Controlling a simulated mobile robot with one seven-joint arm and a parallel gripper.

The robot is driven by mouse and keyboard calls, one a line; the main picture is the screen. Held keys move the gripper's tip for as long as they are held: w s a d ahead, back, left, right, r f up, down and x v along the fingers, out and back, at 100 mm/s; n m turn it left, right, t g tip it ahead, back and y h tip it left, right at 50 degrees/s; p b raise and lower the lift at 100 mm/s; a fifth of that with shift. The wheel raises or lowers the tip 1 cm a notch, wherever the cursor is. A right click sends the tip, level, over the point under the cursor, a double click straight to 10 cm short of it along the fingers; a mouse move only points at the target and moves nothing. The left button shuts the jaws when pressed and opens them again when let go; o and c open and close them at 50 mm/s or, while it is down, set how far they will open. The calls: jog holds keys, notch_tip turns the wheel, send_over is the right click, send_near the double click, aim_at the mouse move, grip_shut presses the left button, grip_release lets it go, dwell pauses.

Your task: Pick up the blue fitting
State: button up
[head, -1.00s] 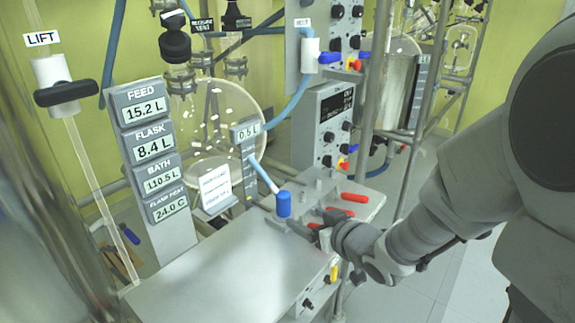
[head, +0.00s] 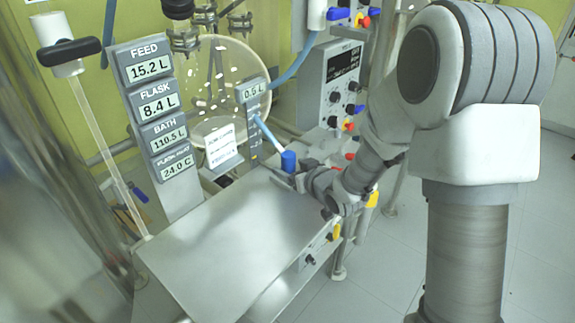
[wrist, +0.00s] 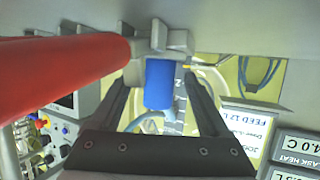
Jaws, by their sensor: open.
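The blue fitting (head: 289,160) is a short blue cylinder on the end of a pale blue hose, over the far right part of the grey bench. In the wrist view the fitting (wrist: 159,84) lies between the two dark fingers of my gripper (wrist: 158,88). The fingers are apart, with a visible gap on each side of it. In the head view my gripper (head: 289,178) is at the fitting, just below it in the picture; contact cannot be told there.
A red handle (wrist: 60,72) is large and close at the left of the wrist view. A grey valve block (wrist: 172,40) is just beyond the fitting. The steel bench top (head: 225,245) is bare. Display panels (head: 158,105) and a round glass vessel (head: 225,90) stand behind.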

jog(key=shift+x, duration=1.2)
grip_shut()
